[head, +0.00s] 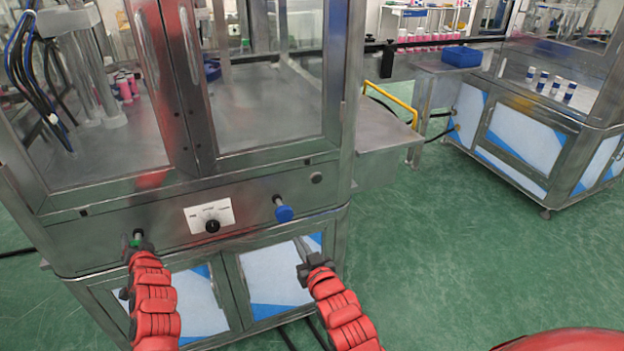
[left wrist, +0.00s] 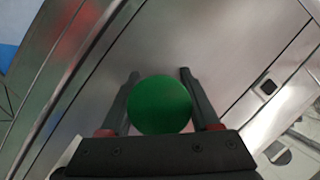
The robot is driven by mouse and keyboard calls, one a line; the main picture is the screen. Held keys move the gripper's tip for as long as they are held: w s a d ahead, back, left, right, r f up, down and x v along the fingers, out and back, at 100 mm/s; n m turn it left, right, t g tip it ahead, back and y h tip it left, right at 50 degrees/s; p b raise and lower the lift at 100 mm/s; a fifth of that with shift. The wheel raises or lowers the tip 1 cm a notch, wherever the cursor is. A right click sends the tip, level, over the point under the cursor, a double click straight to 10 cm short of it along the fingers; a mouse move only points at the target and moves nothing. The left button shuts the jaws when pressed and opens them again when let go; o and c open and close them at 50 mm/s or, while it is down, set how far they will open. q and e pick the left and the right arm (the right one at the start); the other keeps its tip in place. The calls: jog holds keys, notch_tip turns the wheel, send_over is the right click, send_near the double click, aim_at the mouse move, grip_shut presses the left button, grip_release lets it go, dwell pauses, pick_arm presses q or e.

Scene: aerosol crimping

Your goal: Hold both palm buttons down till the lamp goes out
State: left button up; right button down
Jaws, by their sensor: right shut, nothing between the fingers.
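The green palm button (head: 137,239) is on the left of the steel machine's front panel, mostly hidden by my left gripper (head: 139,244). In the left wrist view, the green button's round face (left wrist: 160,104) lies between the two fingers of my left gripper (left wrist: 158,74), which stand apart on either side of it. The blue palm button (head: 284,213) sticks out at the right of the panel, uncovered. My right gripper (head: 299,240) is shut and empty, below and slightly right of the blue button, apart from it. No lit lamp is clear to see.
A black selector knob (head: 212,226) on a white label sits between the buttons. A small dark round fitting (head: 316,178) is above right of the blue one; I cannot tell whether it is the lamp. Green floor (head: 430,240) is clear to the right.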

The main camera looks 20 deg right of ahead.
pick_arm(q)
jog(key=shift+o, duration=1.2)
jog(key=r, duration=0.2)
jog(key=shift+w+r+t, duration=0.3)
jog(key=shift+r, duration=0.05)
jog(key=shift+s+f, duration=0.1)
jog(key=shift+s, duration=0.05)
jog(key=shift+s+d, duration=0.1)
jog(key=shift+s, duration=0.2)
jog(key=f+v, duration=0.2)
jog(key=v, duration=0.9)
jog(key=shift+s+d+r, duration=0.15)
jog(key=shift+s+r, duration=0.05)
jog(key=shift+s, duration=0.05)
pick_arm(e)
jog(key=shift+w+f, duration=0.1)
jog(key=shift+w, duration=0.1)
